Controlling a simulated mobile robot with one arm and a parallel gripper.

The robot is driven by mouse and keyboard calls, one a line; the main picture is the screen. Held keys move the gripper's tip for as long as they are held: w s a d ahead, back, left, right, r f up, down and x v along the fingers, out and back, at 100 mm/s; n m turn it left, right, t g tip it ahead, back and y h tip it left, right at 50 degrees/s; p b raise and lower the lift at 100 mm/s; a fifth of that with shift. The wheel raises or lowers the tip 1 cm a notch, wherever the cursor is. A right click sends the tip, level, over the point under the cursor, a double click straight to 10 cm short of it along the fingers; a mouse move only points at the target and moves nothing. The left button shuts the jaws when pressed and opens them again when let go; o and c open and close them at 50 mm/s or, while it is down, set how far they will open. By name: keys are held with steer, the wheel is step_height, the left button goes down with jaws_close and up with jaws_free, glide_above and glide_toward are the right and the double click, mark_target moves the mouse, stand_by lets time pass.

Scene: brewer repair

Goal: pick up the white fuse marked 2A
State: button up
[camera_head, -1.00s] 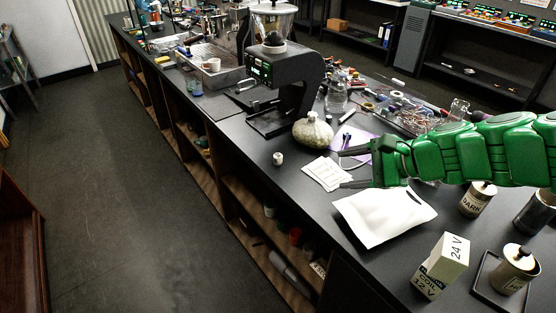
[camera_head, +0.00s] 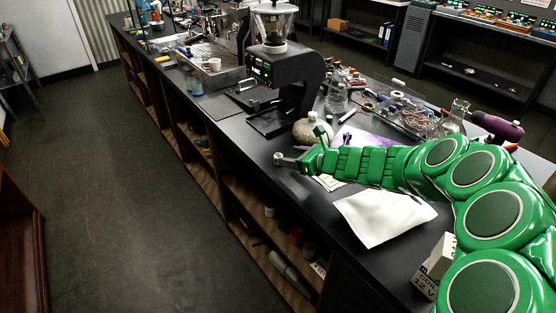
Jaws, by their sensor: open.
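A pale round jar (camera_head: 305,132) stands close behind my gripper, and the black grinder (camera_head: 290,80) is beyond it. A white sheet or pouch (camera_head: 383,217) and a labelled box (camera_head: 428,284) lie to the right. My arm hides part of the counter. The counter left of the cylinder is fairly clear.

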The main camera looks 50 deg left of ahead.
mark_target(278, 155)
steer(key=shift+a+f+m, duration=0.3)
steer(key=shift+a+f, duration=0.1)
steer(key=shift+f, duration=0.4)
steer(key=shift+a+f, duration=0.1)
steer(key=shift+a, duration=0.1)
steer(key=shift+r+x, duration=0.2)
steer(key=shift+x, duration=3.4)
steer(key=c, duration=1)
steer(key=shift+c, duration=0.2)
steer(key=shift+r, duration=0.1)
